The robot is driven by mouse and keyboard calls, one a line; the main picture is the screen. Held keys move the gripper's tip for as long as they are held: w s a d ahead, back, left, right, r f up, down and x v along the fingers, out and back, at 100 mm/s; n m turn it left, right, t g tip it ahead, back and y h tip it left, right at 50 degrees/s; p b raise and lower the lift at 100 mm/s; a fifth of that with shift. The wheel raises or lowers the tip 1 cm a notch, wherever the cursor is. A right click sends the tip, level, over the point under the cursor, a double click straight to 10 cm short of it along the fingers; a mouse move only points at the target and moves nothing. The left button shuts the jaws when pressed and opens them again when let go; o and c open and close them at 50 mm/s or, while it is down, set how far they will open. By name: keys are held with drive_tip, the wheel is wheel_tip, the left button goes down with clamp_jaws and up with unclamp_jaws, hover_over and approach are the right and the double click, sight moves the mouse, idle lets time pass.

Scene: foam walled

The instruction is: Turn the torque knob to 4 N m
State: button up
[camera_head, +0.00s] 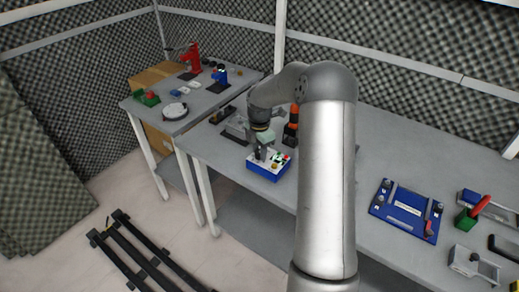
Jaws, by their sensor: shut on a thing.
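A small control box (268,174) with blue sides and a pale top stands near the front edge of the workbench. Its top carries several small coloured parts, among them a red one and a green one at the right. My gripper (261,158) points down onto the left part of the box top, below my grey arm. It is shut on a small part there, which I take to be the torque knob. The gripper hides the knob, and its scale and setting are too small to read.
An orange and black tool (291,128) stands close behind the box. A blue panel (408,211) and a green block with a red handle (473,213) lie at the right. A second table (209,101) at the left holds red and blue devices. My arm hides the bench middle.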

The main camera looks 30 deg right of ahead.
drive_tip(key=shift+r, duration=0.1)
idle(0.4)
drive_tip(key=o, duration=1)
wheel_tip(320, 180, up, 17)
drive_tip(key=shift+r+b, duration=0.2)
drive_tip(key=shift+b, duration=0.45)
drive_tip(key=s+a+m+h, duration=0.1)
drive_tip(key=s+a+m, duration=0.6)
drive_tip(key=s+a, duration=0.45)
drive_tip(key=s+a+f+m, duration=0.2)
drive_tip(key=s+m, duration=0.2)
drive_tip(key=s, duration=0.3)
drive_tip(key=s+a+f+m, duration=0.2)
drive_tip(key=s+m, duration=0.2)
drive_tip(key=s, duration=0.3)
drive_tip(key=s+a+f+m+y, duration=0.1)
drive_tip(key=s+a+f+m, duration=0.1)
drive_tip(key=s+m, duration=0.2)
drive_tip(key=shift+s+f+m, duration=0.15)
drive_tip(key=shift+s+m, duration=0.15)
drive_tip(key=shift+s, duration=1.55)
